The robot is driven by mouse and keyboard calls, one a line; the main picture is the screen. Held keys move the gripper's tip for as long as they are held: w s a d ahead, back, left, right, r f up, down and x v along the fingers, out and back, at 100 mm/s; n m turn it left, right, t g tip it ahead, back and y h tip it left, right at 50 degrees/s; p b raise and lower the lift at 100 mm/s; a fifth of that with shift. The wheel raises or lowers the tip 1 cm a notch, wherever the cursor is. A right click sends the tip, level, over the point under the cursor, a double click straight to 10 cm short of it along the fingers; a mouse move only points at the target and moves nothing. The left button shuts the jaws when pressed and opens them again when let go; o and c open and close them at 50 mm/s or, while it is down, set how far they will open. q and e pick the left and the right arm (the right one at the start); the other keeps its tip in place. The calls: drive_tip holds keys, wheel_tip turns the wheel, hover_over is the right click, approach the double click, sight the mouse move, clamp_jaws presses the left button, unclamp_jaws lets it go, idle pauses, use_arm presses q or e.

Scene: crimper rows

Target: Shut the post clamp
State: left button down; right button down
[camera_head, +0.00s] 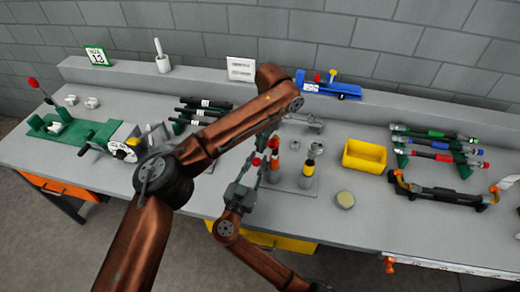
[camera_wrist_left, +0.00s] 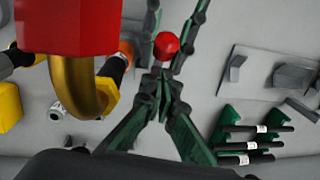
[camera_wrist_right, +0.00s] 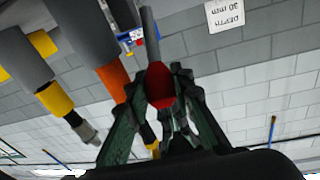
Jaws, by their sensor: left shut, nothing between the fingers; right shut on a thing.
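My right gripper (camera_wrist_right: 160,105) is shut on a red grip (camera_wrist_right: 160,82) with a grey rod above it. I cannot tell for sure that this is the post clamp's handle; the clamp body is not clear. In the head view the right gripper (camera_head: 252,172) is beside the banded posts (camera_head: 309,168). My left gripper (camera_wrist_left: 160,88) is shut and empty. A red ball (camera_wrist_left: 166,45) shows just beyond its tips, with the right gripper's fingers apparently behind. In the head view my left arm hides much of this spot.
Racks of banded rods (camera_head: 438,146) are farther right. A green fixture (camera_head: 75,130) stands at the left. A blue device (camera_head: 327,88) sits on the back ledge. The front right bench is mostly clear.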

use_arm(q)
drive_tip(key=shift+s+a+f, duration=0.25)
drive_tip(key=shift+s+f, duration=0.25)
use_arm(e)
drive_tip(key=shift+d+f, duration=0.1)
